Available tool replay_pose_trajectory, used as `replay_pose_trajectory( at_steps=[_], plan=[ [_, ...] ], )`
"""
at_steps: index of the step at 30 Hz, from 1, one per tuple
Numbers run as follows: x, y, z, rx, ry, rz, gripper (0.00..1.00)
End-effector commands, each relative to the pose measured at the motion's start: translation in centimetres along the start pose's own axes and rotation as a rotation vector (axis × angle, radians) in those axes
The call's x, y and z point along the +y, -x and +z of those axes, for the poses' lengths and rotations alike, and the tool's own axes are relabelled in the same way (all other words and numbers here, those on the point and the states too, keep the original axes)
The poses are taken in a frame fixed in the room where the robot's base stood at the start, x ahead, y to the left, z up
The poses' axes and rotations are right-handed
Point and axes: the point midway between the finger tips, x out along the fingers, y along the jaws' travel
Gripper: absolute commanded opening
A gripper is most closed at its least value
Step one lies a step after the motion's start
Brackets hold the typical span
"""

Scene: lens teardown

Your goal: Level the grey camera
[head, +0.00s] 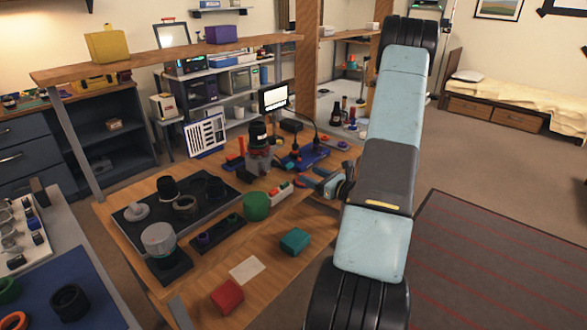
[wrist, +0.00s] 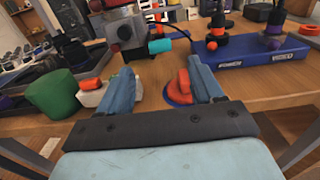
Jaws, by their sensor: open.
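The grey camera (head: 261,163) stands on the wooden bench, with a dark cylindrical part with red bands on top. In the wrist view its grey body (wrist: 130,33) is at the top, looks slightly tilted, and has a dark red round part on its front. A teal cylinder (wrist: 160,46) sticks out at its right side. My gripper (head: 322,183) is at the bench's right edge, to the right of the camera. In the wrist view my gripper (wrist: 163,88) is open, its blue fingers short of the camera and apart from it. The camera's upper part is cut off there.
An orange-red piece on a blue disc (wrist: 180,90) lies by my right finger; contact is unclear. A green cylinder (wrist: 51,93) and a white block with a red top (wrist: 92,93) are at left. A blue stand base (wrist: 255,52) is at right. Lens parts fill a dark tray (head: 150,228).

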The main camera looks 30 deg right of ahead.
Motion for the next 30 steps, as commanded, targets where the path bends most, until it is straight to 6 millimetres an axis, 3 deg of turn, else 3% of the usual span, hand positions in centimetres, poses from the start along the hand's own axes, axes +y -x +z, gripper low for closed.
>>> replay_pose_trajectory(
  at_steps=[9, 15, 29, 30],
  plan=[
    [0.1, -5.6, 0.0, -0.001, 0.001, 0.002, 0.66],
    [0.0, -7.9, 0.0, -0.001, 0.001, 0.002, 0.66],
    [0.0, -8.8, 0.0, 0.0, 0.0, 0.0, 0.66],
    [0.0, -8.8, 0.0, 0.0, 0.0, 0.0, 0.62]
  ],
)
